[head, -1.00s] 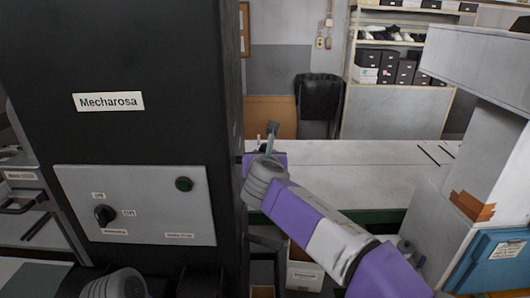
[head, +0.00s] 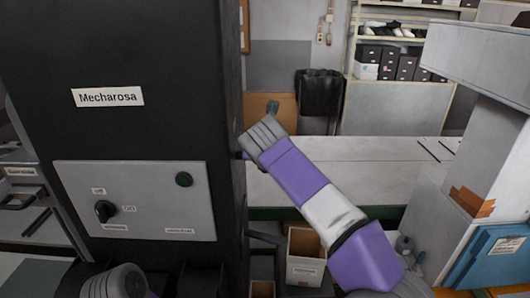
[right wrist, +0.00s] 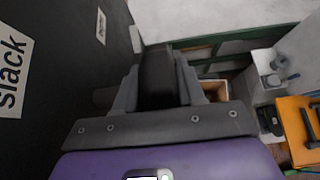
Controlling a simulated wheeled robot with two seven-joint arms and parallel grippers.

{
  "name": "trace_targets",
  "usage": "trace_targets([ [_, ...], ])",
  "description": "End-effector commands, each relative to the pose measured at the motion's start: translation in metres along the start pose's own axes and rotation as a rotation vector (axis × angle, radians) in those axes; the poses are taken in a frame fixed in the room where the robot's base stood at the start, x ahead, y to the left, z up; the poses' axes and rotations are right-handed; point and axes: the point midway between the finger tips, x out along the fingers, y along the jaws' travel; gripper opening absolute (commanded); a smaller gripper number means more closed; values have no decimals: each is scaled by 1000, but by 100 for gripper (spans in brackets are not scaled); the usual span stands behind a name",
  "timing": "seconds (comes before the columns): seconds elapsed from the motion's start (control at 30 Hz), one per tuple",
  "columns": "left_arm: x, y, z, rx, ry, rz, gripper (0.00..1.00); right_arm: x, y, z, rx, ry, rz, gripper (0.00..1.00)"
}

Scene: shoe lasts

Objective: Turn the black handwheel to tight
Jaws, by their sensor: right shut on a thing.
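The black handwheel shows only in part in the right wrist view, as a dark block (right wrist: 157,72) at the side of the black machine (head: 130,40). My right gripper (right wrist: 155,88) has a finger on either side of this dark part and is shut on it. The rest of the wheel is hidden. A white "slack" label (right wrist: 12,72) is on the machine face at the left, and a smaller blurred label (right wrist: 101,26) lies farther up. In the head view my right arm reaches to the machine's right edge, where its fingers and the wheel cannot be made out.
The machine's front panel (head: 150,220) has a dark knob and a green button. A pale bench (head: 380,165) runs behind my arm. An open carton (head: 305,270) stands below it. A grey machine with a blue bin (head: 490,255) is at the right.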

Motion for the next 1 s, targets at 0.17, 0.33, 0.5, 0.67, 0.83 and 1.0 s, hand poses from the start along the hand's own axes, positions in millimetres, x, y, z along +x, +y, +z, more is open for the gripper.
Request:
trace_targets([
  [0.17,0,0,0,0,0,0,43,1,0,-1,-1,2,-1,8],
  [0.33,0,0,0,0,0,0,43,1,0,-1,-1,1,-1,56],
  [0.5,0,0,0,0,0,0,43,1,0,0,-1,0,-1,60],
  [0.67,0,0,0,0,0,0,43,-2,0,0,0,-1,0,60],
  [0.83,2,-1,0,0,0,0,43,-22,0,0,0,-4,1,60],
  [1.0,4,-1,0,0,0,0,43,-51,1,0,-1,-3,2,60],
])
